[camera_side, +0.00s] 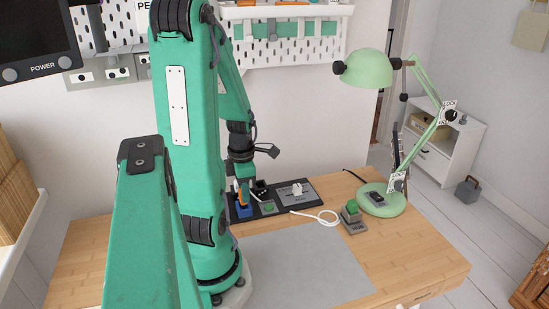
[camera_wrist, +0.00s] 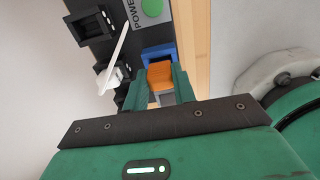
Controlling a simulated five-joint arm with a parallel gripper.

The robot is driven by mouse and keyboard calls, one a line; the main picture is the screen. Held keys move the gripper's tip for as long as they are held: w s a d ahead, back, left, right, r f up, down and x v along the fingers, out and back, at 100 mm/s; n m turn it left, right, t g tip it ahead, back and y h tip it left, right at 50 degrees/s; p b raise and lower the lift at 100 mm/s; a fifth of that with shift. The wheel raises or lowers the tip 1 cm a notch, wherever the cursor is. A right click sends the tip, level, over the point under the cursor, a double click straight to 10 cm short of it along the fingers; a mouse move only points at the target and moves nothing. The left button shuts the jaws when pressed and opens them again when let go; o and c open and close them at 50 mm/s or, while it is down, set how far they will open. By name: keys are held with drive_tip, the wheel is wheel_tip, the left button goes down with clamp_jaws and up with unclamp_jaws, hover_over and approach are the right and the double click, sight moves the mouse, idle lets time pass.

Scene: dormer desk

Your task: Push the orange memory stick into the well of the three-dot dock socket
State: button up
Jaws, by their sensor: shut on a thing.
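The orange memory stick (camera_wrist: 160,76) is between the green fingers of my gripper (camera_wrist: 160,90), which is shut on it. In the wrist view the stick's far end meets the blue block (camera_wrist: 157,50). I cannot tell whether it touches or is inside the well. The dock (camera_side: 271,207) is a dark board.
A green round button (camera_wrist: 152,8) is near the blue block. A grey block with a green top (camera_side: 352,215) and a green lamp (camera_side: 383,200) stand to the right. The grey mat (camera_side: 300,265) is clear.

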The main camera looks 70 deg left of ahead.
drive_tip(key=shift+r, duration=0.65)
drive_tip(key=shift+r, duration=0.35)
drive_tip(key=shift+r, duration=0.7)
drive_tip(key=shift+r, duration=0.2)
drive_tip(key=w+a+r, duration=0.3)
drive_tip(key=w+a, duration=0.4)
drive_tip(key=a, duration=0.1)
drive_tip(key=shift+r, duration=0.15)
idle(0.4)
drive_tip(key=shift+f, duration=2.85)
drive_tip(key=shift+f, duration=1.9)
